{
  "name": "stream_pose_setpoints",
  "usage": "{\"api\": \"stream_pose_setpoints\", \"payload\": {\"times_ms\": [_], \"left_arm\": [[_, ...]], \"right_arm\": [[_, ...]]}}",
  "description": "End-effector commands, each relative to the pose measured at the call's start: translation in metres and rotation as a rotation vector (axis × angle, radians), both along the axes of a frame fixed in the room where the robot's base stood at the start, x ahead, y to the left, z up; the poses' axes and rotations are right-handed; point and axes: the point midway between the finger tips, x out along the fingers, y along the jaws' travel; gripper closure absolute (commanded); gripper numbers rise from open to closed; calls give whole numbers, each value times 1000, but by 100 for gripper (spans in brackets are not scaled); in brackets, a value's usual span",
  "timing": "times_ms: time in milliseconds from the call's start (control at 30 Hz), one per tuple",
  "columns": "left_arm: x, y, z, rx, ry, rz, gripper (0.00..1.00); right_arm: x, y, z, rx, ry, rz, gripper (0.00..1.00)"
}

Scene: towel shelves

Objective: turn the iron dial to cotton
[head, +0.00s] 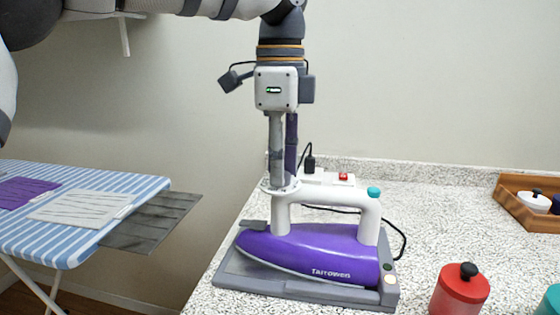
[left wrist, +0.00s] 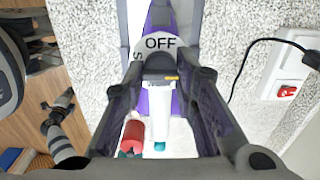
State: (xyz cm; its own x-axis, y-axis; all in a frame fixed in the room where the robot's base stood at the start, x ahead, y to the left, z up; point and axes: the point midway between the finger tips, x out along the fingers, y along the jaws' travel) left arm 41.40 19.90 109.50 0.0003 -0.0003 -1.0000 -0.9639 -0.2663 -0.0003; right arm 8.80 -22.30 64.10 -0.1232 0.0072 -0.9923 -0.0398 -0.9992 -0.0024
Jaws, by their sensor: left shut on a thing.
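The purple iron (head: 310,248) with a white handle rests on a grey stand (head: 300,293) on the speckled counter. Its dial (head: 280,187) is a pale disc on top of the handle's left end. In the left wrist view the dial (left wrist: 160,43) shows OFF upright at its far side and part of an S to the left. My left gripper (head: 283,181) points straight down and is shut on the dial's knob. The fingers hide much of the dial. A small yellow mark (left wrist: 172,78) shows between the fingertips. My right gripper is not in view.
A white socket strip (head: 328,180) with a red switch stands behind the iron, with a black cord beside it. A red lidded jar (head: 460,291) is at front right. A wooden tray (head: 530,205) is at far right. A striped ironing board (head: 80,215) stands left.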

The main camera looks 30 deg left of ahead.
Motion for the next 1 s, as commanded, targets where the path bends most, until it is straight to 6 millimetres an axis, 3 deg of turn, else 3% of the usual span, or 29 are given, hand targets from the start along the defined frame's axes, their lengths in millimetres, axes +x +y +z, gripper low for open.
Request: {"api": "stream_pose_setpoints", "payload": {"times_ms": [33, 67, 133, 467, 567, 800, 1000], "left_arm": [[0, 0, 0, 0, 0, 0, 100], [0, 0, 0, 0, 0, 0, 67], [0, 0, 0, 0, 0, 0, 52], [0, 0, 3, 0, -1, 0, 52], [1, 0, 19, 1, -4, 1, 52], [1, 0, 86, -1, -5, 2, 52], [1, 0, 113, 1, 0, 1, 52]], "right_arm": [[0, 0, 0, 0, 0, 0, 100], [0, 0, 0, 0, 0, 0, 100], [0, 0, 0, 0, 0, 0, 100], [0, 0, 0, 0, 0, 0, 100], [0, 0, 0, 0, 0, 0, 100], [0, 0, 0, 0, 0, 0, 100], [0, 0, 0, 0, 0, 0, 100]]}}
